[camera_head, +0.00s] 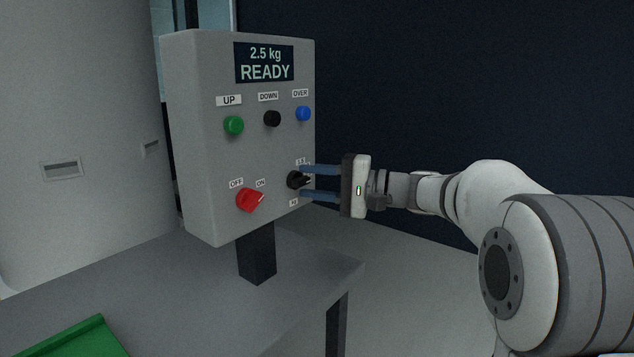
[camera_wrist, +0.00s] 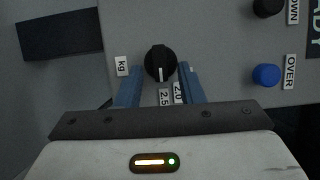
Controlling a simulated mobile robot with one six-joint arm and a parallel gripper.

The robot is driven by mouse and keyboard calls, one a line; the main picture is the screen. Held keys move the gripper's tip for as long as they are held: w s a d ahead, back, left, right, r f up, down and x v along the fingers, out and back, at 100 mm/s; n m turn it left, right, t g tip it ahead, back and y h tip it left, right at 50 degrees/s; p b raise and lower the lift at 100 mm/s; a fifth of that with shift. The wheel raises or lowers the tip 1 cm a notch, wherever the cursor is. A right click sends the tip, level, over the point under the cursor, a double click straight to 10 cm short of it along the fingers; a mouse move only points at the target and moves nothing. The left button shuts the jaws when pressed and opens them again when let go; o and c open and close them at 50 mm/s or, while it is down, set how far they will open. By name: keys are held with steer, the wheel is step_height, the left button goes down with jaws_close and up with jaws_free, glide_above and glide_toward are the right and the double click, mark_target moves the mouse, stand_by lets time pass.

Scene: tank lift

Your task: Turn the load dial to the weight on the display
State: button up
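The load dial (camera_head: 296,180) is a black knob low on the right of the grey control box's face. In the wrist view the dial (camera_wrist: 160,62) has a white mark at its lower edge, toward the 2.5 label (camera_wrist: 165,97). A 2.0 label (camera_wrist: 180,92) and a kg label (camera_wrist: 122,66) are beside it. The display (camera_head: 264,63) reads "2.5 kg READY". My gripper (camera_head: 305,182) has two blue fingers, apart, one on each side of the dial.
The grey control box (camera_head: 195,150) also carries a green UP button (camera_head: 233,125), a black DOWN button (camera_head: 272,118), a blue OVER button (camera_head: 303,113) and a red OFF/ON switch (camera_head: 250,200). It stands on a grey table (camera_head: 190,290). A green tray (camera_head: 75,340) lies at lower left.

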steer(key=p+v, duration=0.1)
steer(key=v, duration=0.7)
steer(key=shift+p, duration=0.4)
steer(key=shift+a, duration=0.15)
steer(key=s+a+r+g+h+p, duration=0.1)
steer(key=s+a+g+h+p, duration=0.15)
steer(key=s+h+p, duration=0.85)
steer(key=s+d+r+n+h+p, duration=0.1)
steer(key=s+d+r+h+p, duration=0.1)
steer(key=s+d+p, duration=0.3)
steer(key=s+d+r+n+h+p, duration=0.2)
steer(key=s+d+h+p, duration=0.2)
steer(key=s+p, duration=0.5)
steer(key=d+p, duration=0.1)
steer(key=p, duration=0.3)
steer(key=shift+s+d+r, duration=0.3)
steer(key=shift+d, duration=0.1)
